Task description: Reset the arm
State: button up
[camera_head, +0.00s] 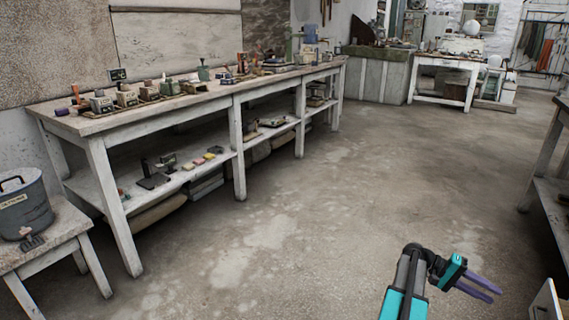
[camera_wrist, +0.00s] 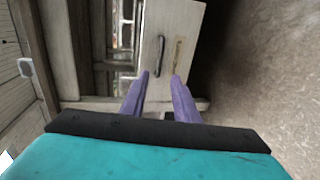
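My gripper (camera_head: 497,294) is at the lower right of the head view, held out over the concrete floor, with its two purple fingers pointing right. In the wrist view my gripper (camera_wrist: 160,75) shows its two fingers apart with nothing between them. Beyond the fingertips is a pale panel (camera_wrist: 183,30) with a dark upright handle (camera_wrist: 160,56). The fingers look apart from the handle, but the exact distance is hard to tell.
A long white workbench (camera_head: 96,148) with small items runs along the left wall. A grey bucket (camera_head: 22,205) stands on a low table at the left edge. Another bench (camera_head: 548,150) stands at the right edge. The middle floor (camera_head: 340,190) is clear.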

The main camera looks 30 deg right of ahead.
jog(key=w+a+r+n+t+h+p, duration=0.1)
jog(key=w+a+n+h+p, duration=0.1)
jog(key=w+a+p, duration=0.5)
jog(key=w+a+r+n+t+h+p, duration=0.1)
jog(key=w+a+n+p, duration=0.1)
jog(key=w, duration=0.9)
jog(key=w+a+f+n+t+p, duration=0.15)
jog(key=w+a+p, duration=0.3)
jog(key=a, duration=0.45)
jog(key=w+a+f+n+t+p, duration=0.1)
jog(key=w+a+n+t+p, duration=0.25)
jog(key=a, duration=0.55)
jog(key=s+a+f+n+y+p, duration=0.1)
jog(key=s+a+y+p, duration=0.2)
jog(key=a, duration=1.1)
jog(key=s+a+f+n+t+y+p, duration=0.1)
jog(key=a+p, duration=0.5)
jog(key=a, duration=0.9)
jog(key=s+a+f+n+y+p, duration=0.2)
jog(key=s+a+f+y+p, duration=0.1)
jog(key=a, duration=1.1)
jog(key=s+y+p, duration=0.1)
jog(key=s+y, duration=0.1)
jog(key=s, duration=0.1)
jog(key=shift+a+f+t+y, duration=0.2)
jog(key=shift+t+y, duration=0.1)
jog(key=shift+t, duration=0.1)
jog(key=shift+s+d, duration=0.1)
jog(key=shift+d, duration=0.05)
